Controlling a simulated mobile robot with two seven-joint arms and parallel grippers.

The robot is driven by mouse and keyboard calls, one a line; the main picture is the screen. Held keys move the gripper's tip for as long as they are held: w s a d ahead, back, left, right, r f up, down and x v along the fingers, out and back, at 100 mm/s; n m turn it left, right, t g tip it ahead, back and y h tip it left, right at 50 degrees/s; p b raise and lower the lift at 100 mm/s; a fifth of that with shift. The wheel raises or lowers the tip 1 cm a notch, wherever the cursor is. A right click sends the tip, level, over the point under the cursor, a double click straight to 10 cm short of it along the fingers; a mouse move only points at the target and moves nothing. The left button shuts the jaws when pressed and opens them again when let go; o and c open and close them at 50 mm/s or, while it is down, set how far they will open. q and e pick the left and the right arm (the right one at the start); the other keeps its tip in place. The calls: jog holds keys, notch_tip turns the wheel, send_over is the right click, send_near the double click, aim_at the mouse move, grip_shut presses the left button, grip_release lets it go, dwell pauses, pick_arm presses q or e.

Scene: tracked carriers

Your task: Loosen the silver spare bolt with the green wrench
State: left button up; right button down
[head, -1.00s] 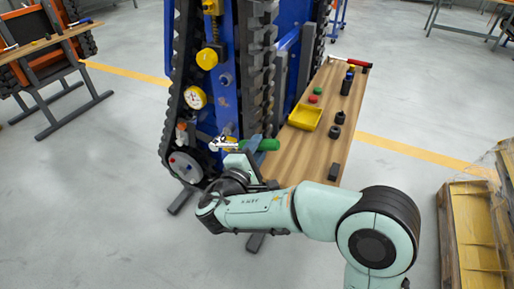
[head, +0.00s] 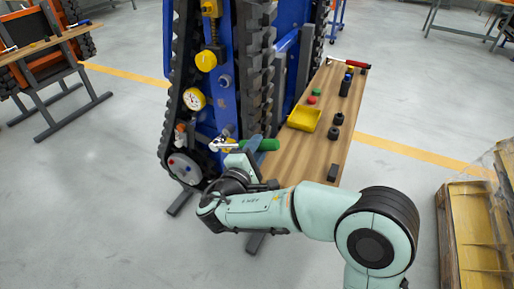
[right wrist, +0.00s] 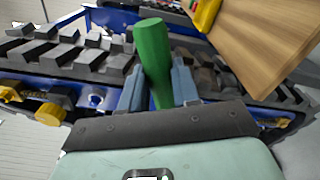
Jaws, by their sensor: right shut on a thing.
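The green wrench has a green handle (head: 266,145) and a silver head (head: 217,146). It lies roughly level across the lower front of the blue tracked carrier (head: 221,100). My right gripper (head: 252,145) is shut on the handle; in the right wrist view the handle (right wrist: 153,50) stands between its two blue-grey fingers. The silver head is at the carrier's side panel, near a yellow part. I cannot make out the silver spare bolt for sure, nor whether the wrench head is around it. My left gripper is out of view.
A wooden bench (head: 310,150) beside the carrier holds a yellow tray (head: 304,118), several dark parts and a red-handled tool. Black tracks (head: 257,75) stand close to the gripper. A pallet (head: 472,235) is at the right. The floor in front is clear.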

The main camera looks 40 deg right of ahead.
jog(key=shift+x, duration=0.9)
dwell(1.4)
jog(key=shift+s, duration=0.1)
jog(key=shift+w+a+r+n+p, duration=0.1)
jog(key=shift+w+r+n+p, duration=0.2)
jog(key=shift+r+n+p, duration=0.65)
jog(key=shift+f+m+p, duration=0.15)
jog(key=shift+m+p, duration=0.2)
jog(key=shift+w+r+p, duration=0.2)
jog(key=shift+r+p, duration=0.2)
jog(key=shift+p, duration=0.25)
jog(key=shift+w+a+r+n+p, duration=0.15)
jog(key=shift+w+r+n+p, duration=0.1)
jog(key=shift+n+p, duration=0.3)
jog(key=shift+w+a+r+n+p, duration=0.2)
jog(key=shift+w+r+n+p, duration=0.3)
jog(key=shift+p, duration=0.85)
jog(key=shift+s+r, duration=0.1)
jog(key=shift+r, duration=0.05)
